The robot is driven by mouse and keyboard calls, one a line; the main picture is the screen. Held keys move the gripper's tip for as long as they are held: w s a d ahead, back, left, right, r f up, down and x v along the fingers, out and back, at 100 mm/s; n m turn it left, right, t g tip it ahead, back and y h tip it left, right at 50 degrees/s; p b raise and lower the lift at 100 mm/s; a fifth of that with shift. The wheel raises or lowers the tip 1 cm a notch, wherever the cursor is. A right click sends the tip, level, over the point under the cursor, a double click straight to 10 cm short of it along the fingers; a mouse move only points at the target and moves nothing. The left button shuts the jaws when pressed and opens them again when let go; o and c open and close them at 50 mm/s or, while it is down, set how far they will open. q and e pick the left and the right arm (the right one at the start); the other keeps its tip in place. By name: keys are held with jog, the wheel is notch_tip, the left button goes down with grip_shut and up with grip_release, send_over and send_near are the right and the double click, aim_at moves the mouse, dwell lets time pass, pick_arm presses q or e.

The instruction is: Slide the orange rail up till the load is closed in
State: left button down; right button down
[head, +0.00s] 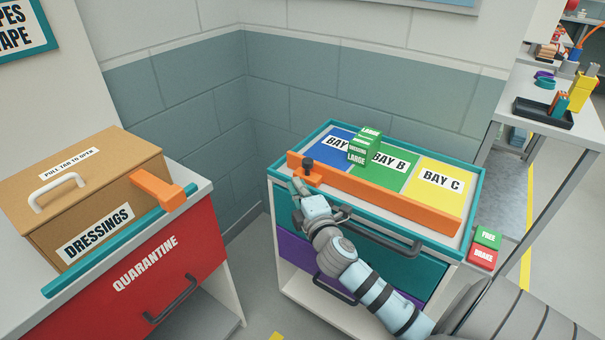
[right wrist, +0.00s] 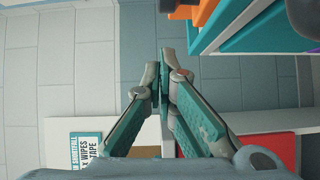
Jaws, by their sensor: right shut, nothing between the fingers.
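The orange rail (head: 385,199) lies along the front edge of the teal-rimmed cart top (head: 325,127). A black knob (head: 307,164) stands at its left end. The load, a green box marked LARGE (head: 364,150), stands behind the rail, at the border of the blue bay and the green BAY B. My right gripper (head: 299,188) is shut and empty, just in front of the rail's left end and below the knob. In the right wrist view its fingertips (right wrist: 165,66) are together, with a bit of the orange rail (right wrist: 206,12) at top right. My left gripper is not in view.
A tan DRESSINGS box (head: 95,195) with an orange bracket (head: 158,190) sits on the red QUARANTINE cart (head: 165,270) at left. Dark drawer handles (head: 375,233) are close to my right arm. FREE and BRAKE blocks (head: 484,247) are at the cart's right. A block wall stands behind.

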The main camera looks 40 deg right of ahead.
aim_at(302, 173)
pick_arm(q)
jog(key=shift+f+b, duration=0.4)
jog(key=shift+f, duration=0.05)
pick_arm(e)
jog(key=w+d, duration=0.3)
jog(key=d, duration=0.1)
jog(key=shift+w+d+f, duration=0.15)
jog(key=shift+w, duration=0.2)
